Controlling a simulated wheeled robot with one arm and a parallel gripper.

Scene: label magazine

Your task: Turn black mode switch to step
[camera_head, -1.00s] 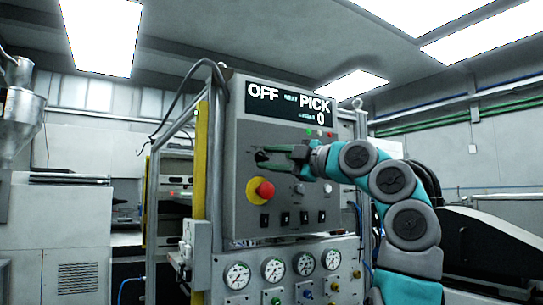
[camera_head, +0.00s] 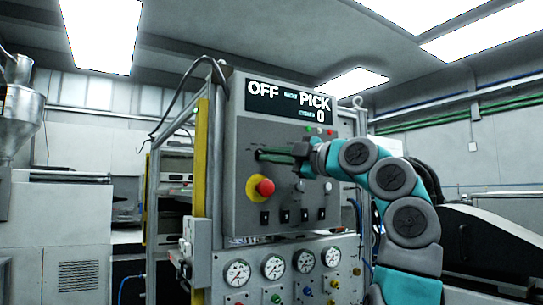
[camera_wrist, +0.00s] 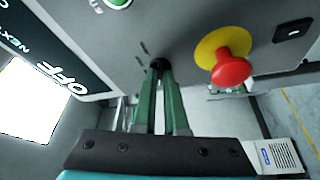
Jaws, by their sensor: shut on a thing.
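The black mode switch (camera_wrist: 160,64) shows in the wrist view as a small dark knob on the grey panel face. The green fingers of my gripper (camera_wrist: 164,74) are closed around it, hiding much of it and its pointer. In the head view my gripper (camera_head: 262,155) reaches in from the right to the panel's upper left, and its fingers cover the switch there. The display (camera_head: 290,104) above reads OFF at left and PICK with 0 at right.
A red mushroom button (camera_head: 265,187) on a yellow ring sits just below my gripper; it also shows close by in the wrist view (camera_wrist: 231,70). Several small black switches (camera_head: 285,216) line the panel's lower part. Pressure gauges (camera_head: 274,266) are underneath.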

